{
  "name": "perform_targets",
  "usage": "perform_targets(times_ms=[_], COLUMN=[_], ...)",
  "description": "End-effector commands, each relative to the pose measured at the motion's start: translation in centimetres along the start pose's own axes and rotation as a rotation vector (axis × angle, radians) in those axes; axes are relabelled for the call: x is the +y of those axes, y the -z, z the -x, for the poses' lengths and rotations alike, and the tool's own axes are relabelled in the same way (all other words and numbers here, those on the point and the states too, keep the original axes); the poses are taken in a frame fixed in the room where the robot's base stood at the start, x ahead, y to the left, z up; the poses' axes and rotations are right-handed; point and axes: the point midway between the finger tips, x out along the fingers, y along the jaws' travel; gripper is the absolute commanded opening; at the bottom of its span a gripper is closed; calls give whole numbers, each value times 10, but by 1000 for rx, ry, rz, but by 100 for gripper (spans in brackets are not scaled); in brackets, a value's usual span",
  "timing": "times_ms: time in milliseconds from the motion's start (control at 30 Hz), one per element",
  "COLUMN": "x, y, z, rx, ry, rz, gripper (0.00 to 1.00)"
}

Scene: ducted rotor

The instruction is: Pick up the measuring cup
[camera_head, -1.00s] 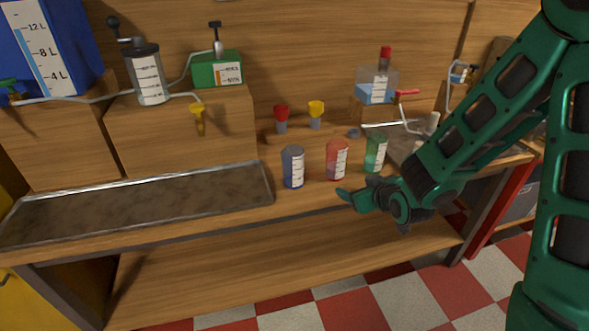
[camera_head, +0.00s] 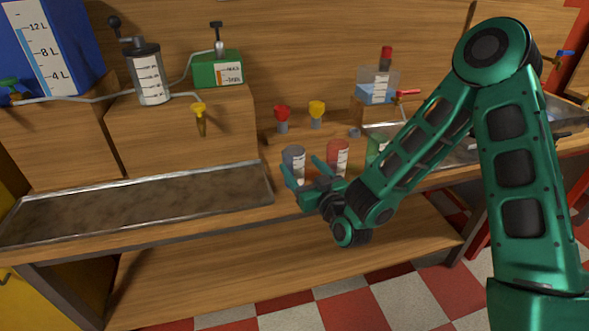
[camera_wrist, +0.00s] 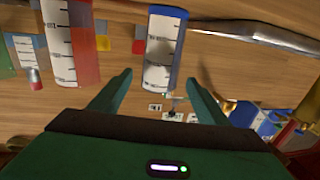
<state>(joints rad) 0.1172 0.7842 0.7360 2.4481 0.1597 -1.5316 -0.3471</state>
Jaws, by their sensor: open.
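Three measuring cups with white scales stand in a row near the front edge of the wooden bench: a blue one (camera_head: 294,155), a red one (camera_head: 338,155) and a green one (camera_head: 376,148). My gripper (camera_head: 303,167) is open and in front of the blue cup, hiding its lower part. In the wrist view, the blue cup (camera_wrist: 164,45) lies ahead, roughly between the two open fingertips (camera_wrist: 158,81). I cannot tell whether it is inside the jaws. The red cup (camera_wrist: 80,45) is to its left there. My forearm partly covers the green cup in the head view.
A shallow metal tray (camera_head: 268,183) lies left of the cups. Red (camera_head: 282,113) and yellow (camera_head: 316,110) funnel-like pieces stand behind them. A yellow tap (camera_head: 199,112) hangs at the wooden block. A flask with blue liquid (camera_head: 376,92) stands behind, on a block.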

Motion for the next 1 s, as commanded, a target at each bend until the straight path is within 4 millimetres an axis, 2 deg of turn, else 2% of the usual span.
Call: perform_targets(times_ms=[700, 1000], x=[5, 6], y=[-1, 1], z=[-50, -57], rx=[-1, 0], ry=[4, 3], rz=[4, 2], gripper=[70, 70])
